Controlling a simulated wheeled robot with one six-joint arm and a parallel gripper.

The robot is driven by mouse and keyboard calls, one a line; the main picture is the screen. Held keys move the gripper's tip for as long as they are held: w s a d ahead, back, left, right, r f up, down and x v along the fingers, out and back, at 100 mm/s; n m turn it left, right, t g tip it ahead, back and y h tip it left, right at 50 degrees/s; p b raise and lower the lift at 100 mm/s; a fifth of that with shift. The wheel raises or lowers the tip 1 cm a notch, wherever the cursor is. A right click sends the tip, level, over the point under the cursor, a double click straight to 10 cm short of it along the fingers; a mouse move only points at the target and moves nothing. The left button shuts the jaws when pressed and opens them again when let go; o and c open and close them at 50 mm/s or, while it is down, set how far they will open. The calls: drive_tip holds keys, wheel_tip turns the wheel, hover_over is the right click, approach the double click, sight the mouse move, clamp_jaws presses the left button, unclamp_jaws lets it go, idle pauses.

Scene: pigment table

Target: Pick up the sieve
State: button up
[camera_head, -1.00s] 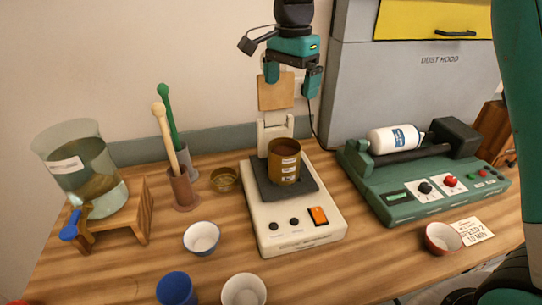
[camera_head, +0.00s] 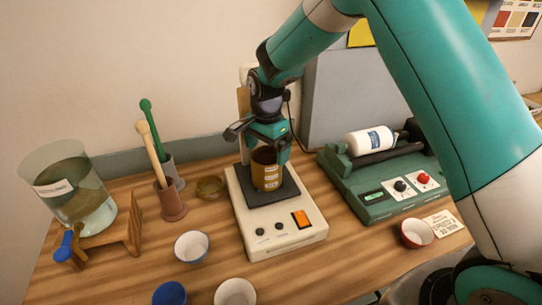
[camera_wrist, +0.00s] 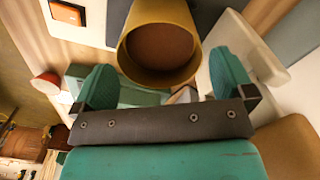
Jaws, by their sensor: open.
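The sieve appears to be the brass cylinder (camera_head: 266,177) with pale labels, standing upright on the dark plate of a white machine (camera_head: 282,238). It also shows in the wrist view (camera_wrist: 160,48), its open round mouth toward the camera and a brown surface inside. My gripper (camera_head: 265,148) is open and empty just above the cylinder's rim. In the wrist view its two green fingers (camera_wrist: 163,82) are spread to the left and right of the rim's near edge, apart from it.
A wooden-handled and a green-handled tool stand in holders (camera_head: 172,203) at left. A white bowl (camera_head: 191,247) and other cups are in front. A green roller machine (camera_head: 375,190) stands close at right, before a grey hood (camera_head: 345,90).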

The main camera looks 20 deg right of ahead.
drive_tip(key=shift+f, duration=1.1)
drive_tip(key=c, duration=0.7)
drive_tip(key=shift+r, duration=0.1)
